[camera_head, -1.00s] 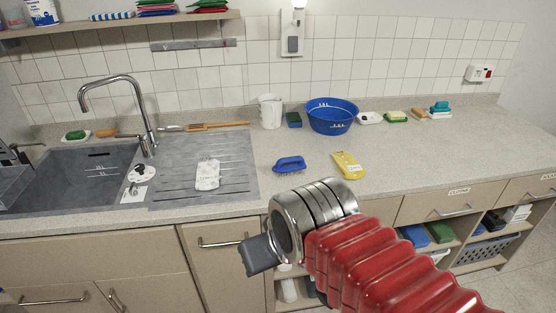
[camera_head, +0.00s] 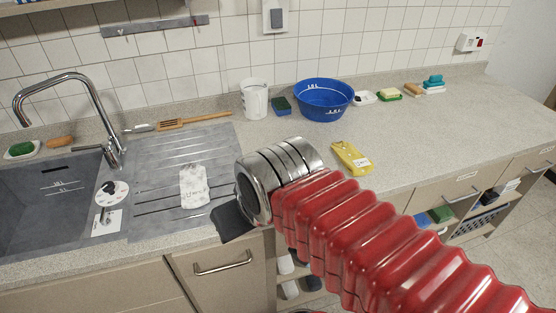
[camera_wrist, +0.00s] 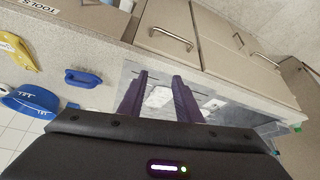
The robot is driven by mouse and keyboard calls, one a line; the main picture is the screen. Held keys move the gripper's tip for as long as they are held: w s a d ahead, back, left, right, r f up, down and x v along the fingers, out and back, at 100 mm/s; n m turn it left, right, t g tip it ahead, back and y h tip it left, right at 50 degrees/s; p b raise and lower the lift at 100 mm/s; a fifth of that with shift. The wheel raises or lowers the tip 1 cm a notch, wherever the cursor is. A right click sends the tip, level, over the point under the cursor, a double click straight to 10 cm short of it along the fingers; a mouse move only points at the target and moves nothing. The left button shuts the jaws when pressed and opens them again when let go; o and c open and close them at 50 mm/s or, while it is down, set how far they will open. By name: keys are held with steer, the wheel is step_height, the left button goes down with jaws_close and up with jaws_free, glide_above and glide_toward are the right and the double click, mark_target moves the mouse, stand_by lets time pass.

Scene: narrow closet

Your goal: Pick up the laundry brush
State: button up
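The laundry brush looks to be the blue brush with a loop handle (camera_wrist: 83,78), lying on the counter (camera_wrist: 108,40) in the wrist view. It is left of my gripper (camera_wrist: 160,77) in that view, apart from the fingers. The two dark fingers stand apart with nothing held between them; a white cloth (camera_wrist: 158,98) shows beyond them on the draining board. In the head view, my silver wrist and red arm cover the place where the brush lies, so it is hidden there. The dark end of my gripper (camera_head: 235,221) shows near the counter's front edge.
A yellow bottle or pouch (camera_head: 351,158) lies right of my arm. The sink (camera_head: 50,200) and tap (camera_head: 90,115) are at left. The right counter is mostly clear.

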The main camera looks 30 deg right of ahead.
steer(key=shift+w+d, duration=0.1)
steer(key=shift+w, duration=0.35)
steer(key=shift+o, duration=0.5)
steer(key=shift+o, duration=1.4)
steer(key=shift+w+d+r+m, duration=0.15)
steer(key=shift+w+r+m, duration=0.05)
steer(key=shift+w+m, duration=0.1)
steer(key=o, duration=0.4)
steer(key=w+d+r+m, duration=0.1)
steer(key=w+m, duration=0.1)
steer(key=w+d+r+m+g, duration=0.1)
steer(key=w+d+m, duration=0.1)
steer(key=w+d+r+m, duration=0.1)
steer(key=w+d, duration=0.1)
steer(key=shift+w+d+r+m+g+h, duration=0.25)
steer(key=shift+w+m+g+h, duration=0.05)
steer(key=shift+w+m+g, duration=0.1)
steer(key=shift+o, duration=0.2)
steer(key=w+d+f+m+g, duration=0.1)
steer(key=w+d+m+g, duration=0.1)
steer(key=w+d+m, duration=0.4)
steer(key=w+d+f+m+g, duration=0.1)
steer(key=w+d+m, duration=0.6)
steer(key=d, duration=0.5)
steer(key=shift+d+f+m+g, duration=0.3)
steer(key=shift+d+m+g, duration=0.1)
steer(key=shift+f, duration=0.1)
